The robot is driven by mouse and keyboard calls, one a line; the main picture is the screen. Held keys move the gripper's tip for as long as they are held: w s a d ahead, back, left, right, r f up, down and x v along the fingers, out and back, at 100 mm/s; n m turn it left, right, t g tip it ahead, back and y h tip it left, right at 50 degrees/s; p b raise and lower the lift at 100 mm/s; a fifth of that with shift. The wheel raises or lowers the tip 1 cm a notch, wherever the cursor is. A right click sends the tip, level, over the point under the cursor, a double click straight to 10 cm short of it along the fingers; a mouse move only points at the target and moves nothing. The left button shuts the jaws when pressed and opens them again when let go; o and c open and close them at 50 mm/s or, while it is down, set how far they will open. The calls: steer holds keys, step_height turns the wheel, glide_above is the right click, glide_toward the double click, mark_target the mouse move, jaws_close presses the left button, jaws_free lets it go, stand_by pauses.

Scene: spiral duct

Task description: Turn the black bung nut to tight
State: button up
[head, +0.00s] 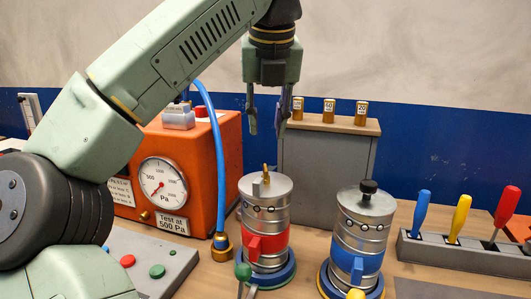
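The black nut (368,187) sits on top of the right metal canister (375,210), which has a blue band and clasp. I cannot tell from this view how tight the nut is. My gripper (267,132) points down with its two fingers apart and nothing between them. It hangs well above the left metal canister (280,188), which has a red band and a brass fitting (265,175) on top. The black nut is lower and to the right of my gripper, clear of it.
An orange gauge box (200,190) with a blue hose (219,140) stands left. A grey cabinet (340,155) bearing several small brass weights is behind the canisters. A grey rack (460,254) holds blue, yellow and red screwdrivers at right. A button panel (180,262) lies front left.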

mark_target(265, 166)
steer(key=x, duration=1)
steer(key=shift+s+f, duration=0.1)
steer(key=shift+f, duration=0.25)
steer(key=shift+c, duration=0.5)
jaws_close()
